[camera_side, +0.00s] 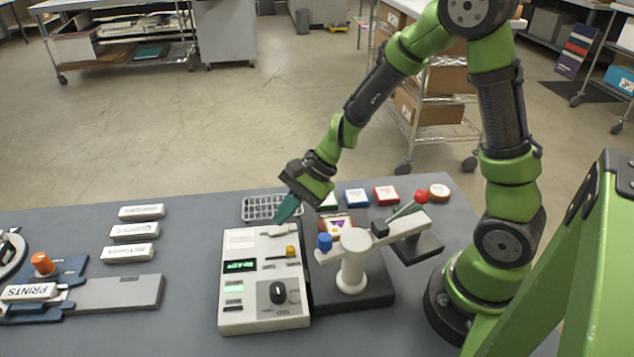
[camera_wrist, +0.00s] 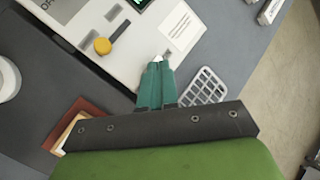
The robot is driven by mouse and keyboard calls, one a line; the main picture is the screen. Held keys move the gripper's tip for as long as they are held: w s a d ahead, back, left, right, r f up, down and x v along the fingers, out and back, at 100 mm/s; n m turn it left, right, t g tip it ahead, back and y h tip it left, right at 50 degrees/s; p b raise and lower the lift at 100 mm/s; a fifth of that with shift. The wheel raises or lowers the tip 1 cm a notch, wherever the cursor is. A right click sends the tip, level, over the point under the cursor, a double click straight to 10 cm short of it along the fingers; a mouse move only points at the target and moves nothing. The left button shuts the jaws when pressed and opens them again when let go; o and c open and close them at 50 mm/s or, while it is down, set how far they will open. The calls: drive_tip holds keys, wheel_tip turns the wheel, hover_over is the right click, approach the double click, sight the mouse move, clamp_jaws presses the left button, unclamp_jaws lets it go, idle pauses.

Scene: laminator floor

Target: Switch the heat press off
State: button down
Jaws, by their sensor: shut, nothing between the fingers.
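The heat press stands on the table with a white post and arm (camera_side: 353,262), a blue knob (camera_side: 325,241) and a red-balled lever (camera_side: 421,196). Beside it on the left is a white control box (camera_side: 250,318) with a lit green display (camera_side: 239,266), a black dial (camera_side: 278,292) and a yellow knob (camera_side: 291,251). The yellow knob also shows in the wrist view (camera_wrist: 102,46). My gripper (camera_side: 279,221) is shut and empty, its teal fingers pointing down at the box's far edge. In the wrist view its tips (camera_wrist: 158,63) cover a small pale part there; contact cannot be told.
A grey grid rack (camera_side: 262,208) lies behind the box. Several coloured blocks (camera_side: 386,195) sit behind the press. White labelled blocks (camera_side: 128,253) and a blue fixture with an orange knob (camera_side: 42,263) are at left. The table between them and the box is clear.

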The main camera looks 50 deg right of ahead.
sight(282, 227)
drive_tip(key=shift+f, duration=0.3)
drive_tip(key=shift+s+f, duration=0.1)
drive_tip(key=shift+f, duration=0.25)
idle(0.5)
drive_tip(key=shift+r, duration=0.15)
drive_tip(key=shift+r, duration=0.65)
drive_tip(key=shift+w+a+r, duration=0.15)
drive_tip(key=shift+w+r, duration=0.05)
drive_tip(key=shift+r, duration=1.05)
drive_tip(key=shift+w+a+r, duration=0.15)
drive_tip(key=shift+r, duration=1.1)
